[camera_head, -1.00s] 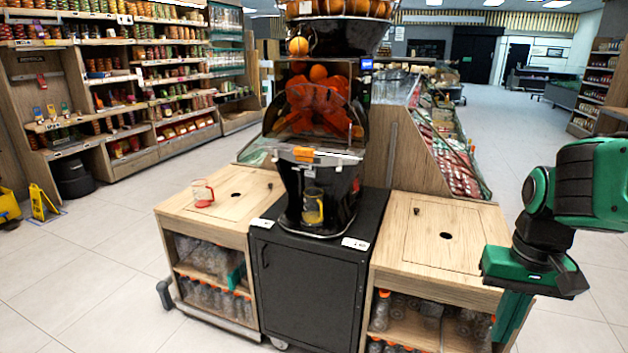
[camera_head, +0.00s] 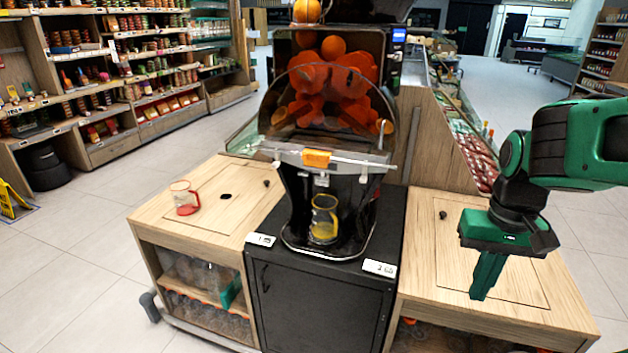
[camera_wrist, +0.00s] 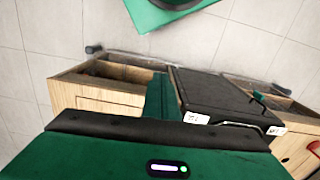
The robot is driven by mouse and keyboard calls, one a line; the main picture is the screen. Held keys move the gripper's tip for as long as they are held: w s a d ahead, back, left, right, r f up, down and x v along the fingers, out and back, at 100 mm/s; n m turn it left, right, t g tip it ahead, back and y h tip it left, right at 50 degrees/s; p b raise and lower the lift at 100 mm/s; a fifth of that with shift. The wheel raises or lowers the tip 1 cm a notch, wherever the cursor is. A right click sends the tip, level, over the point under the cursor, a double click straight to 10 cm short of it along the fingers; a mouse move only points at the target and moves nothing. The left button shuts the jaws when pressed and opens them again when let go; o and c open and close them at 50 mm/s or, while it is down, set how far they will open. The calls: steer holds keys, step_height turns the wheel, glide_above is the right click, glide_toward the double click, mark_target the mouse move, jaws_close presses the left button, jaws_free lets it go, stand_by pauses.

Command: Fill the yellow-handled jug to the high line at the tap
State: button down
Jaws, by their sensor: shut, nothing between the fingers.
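The yellow-handled jug (camera_head: 324,219) stands upright on the black base of the juicer (camera_head: 331,145), below its tap (camera_head: 322,180). It looks see-through, and I cannot make out its lines or any level inside. My gripper (camera_head: 484,287) is shut and empty, pointing down above the right wooden counter, well to the right of the jug. In the wrist view its green finger (camera_wrist: 161,98) shows beside the black cabinet top, and the jug is not visible there.
A red-handled jug (camera_head: 185,198) stands on the left wooden counter (camera_head: 225,222). The black cabinet (camera_head: 318,308) bears the juicer, with white labels at its front edge. The right counter (camera_head: 450,310) looks mostly clear. Shelves line the far left.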

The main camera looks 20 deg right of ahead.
mark_target(321, 184)
steer(key=shift+w+a, duration=0.35)
steer(key=shift+w, duration=0.15)
steer(key=w+a+f+n+t+h, duration=0.1)
steer(key=w+a+f+n+h, duration=0.25)
steer(key=w, duration=0.55)
steer(key=w+f+n+t+h, duration=0.1)
steer(key=w+f+n+h, duration=0.25)
steer(key=w+h, duration=0.4)
steer(key=w+a+r+n+t, duration=0.2)
steer(key=w+a+n+t, duration=0.1)
steer(key=a, duration=0.4)
steer(key=w+a+r+n+t, duration=0.3)
steer(key=a+n+t, duration=0.1)
steer(key=a, duration=0.4)
steer(key=w+a+r+n+t, duration=0.2)
steer(key=w+a+n+t, duration=0.1)
steer(key=a+t, duration=0.3)
steer(key=shift+w+a+r, duration=0.2)
steer(key=shift+w+a, duration=0.3)
steer(key=shift+a, duration=0.35)
steer(key=x, duration=1.4)
steer(key=shift+w+f, duration=0.1)
steer(key=shift+f, duration=0.15)
